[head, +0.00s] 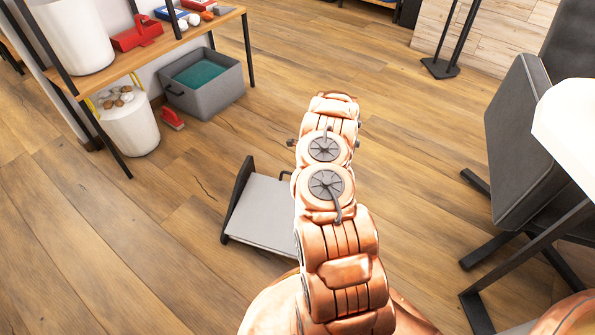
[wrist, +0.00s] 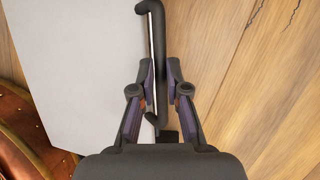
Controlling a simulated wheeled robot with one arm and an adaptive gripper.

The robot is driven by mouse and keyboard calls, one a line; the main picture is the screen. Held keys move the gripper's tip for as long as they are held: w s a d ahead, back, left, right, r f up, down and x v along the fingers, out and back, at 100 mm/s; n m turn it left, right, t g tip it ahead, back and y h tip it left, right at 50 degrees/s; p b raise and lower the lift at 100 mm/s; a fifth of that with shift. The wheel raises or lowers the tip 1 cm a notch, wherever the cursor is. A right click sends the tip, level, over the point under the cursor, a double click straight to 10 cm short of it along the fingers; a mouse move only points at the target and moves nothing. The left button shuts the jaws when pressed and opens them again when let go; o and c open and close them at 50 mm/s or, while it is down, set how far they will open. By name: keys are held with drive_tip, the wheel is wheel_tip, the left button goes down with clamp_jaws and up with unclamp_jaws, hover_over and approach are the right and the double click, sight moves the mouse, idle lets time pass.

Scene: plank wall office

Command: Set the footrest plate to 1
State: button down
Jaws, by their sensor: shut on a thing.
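The footrest is a low stand on the floor with a light grey plate (head: 265,212) and a black side frame (head: 238,192). My arm covers its right side in the head view. In the wrist view the plate (wrist: 75,65) fills the left, and a dark bar (wrist: 159,45) with a bent end runs along its edge. My gripper (wrist: 159,72) has one finger on each side of this bar and is shut on it. The head view does not show the fingers. I see no number marks on the footrest.
A shelf (head: 165,47) with several items stands at the upper left. A grey bin (head: 212,95), a white bucket (head: 130,128) and a red object (head: 172,118) are on the floor there. A dark chair (head: 520,140) stands right. Wood floor around the footrest is clear.

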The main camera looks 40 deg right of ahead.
drive_tip(key=shift+s+a+f, duration=0.1)
drive_tip(key=shift+f, duration=0.05)
drive_tip(key=c, duration=1.2)
unclamp_jaws()
drive_tip(key=shift+r, duration=0.35)
drive_tip(key=v, duration=1.1)
drive_tip(key=shift+s+r, duration=0.1)
drive_tip(key=shift+r, duration=0.1)
